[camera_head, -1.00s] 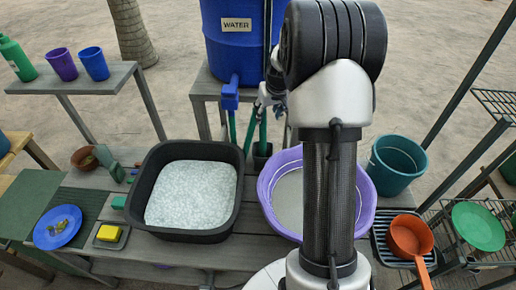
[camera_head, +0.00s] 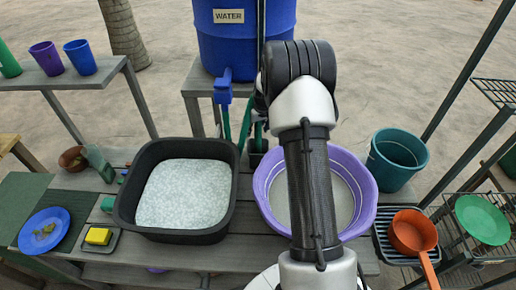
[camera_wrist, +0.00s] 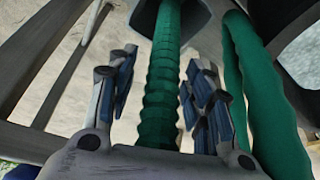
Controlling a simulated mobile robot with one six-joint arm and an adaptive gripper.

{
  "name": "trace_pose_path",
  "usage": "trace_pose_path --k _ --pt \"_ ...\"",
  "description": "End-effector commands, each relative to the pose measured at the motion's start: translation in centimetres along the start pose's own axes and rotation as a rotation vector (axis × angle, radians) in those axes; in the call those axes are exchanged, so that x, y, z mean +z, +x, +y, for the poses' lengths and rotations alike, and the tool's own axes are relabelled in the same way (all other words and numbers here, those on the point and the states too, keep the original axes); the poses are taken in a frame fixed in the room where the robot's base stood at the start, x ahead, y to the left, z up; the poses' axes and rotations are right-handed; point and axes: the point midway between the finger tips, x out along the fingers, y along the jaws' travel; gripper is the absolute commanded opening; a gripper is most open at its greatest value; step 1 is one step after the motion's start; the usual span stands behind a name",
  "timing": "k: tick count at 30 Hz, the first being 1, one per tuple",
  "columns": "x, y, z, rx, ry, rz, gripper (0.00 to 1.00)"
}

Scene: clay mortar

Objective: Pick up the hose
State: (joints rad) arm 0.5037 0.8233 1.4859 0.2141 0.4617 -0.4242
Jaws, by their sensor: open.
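The green ribbed hose (camera_wrist: 160,95) runs lengthwise between my open fingers in the wrist view, with a gap on both sides. A second green length (camera_wrist: 262,95) hangs outside the right fingers. My gripper (camera_wrist: 162,65) is open, and its blue-padded fingers are apart from the hose. In the head view the green hose (camera_head: 246,120) hangs below the blue barrel, just left of my arm. My arm hides the gripper there. A grey block-like part (camera_wrist: 180,8) sits at the top of the hose in the wrist view.
The blue water barrel (camera_head: 240,50) stands on a stand behind the table. A blue tap (camera_head: 223,88) juts from it. A black tub of pale granules (camera_head: 128,205), a purple basin (camera_head: 367,190) and a teal bucket (camera_head: 398,160) stand nearby. An orange pan (camera_head: 412,232) is at right.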

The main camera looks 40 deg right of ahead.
Motion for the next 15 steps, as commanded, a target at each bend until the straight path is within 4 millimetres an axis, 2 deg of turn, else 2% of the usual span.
trace_pose_path --k 7,15 --pt "-0.14 0.21 0.01 0.001 0.000 0.002 0.46" --pt "-0.11 0.21 0.01 0.001 0.000 0.002 0.28"
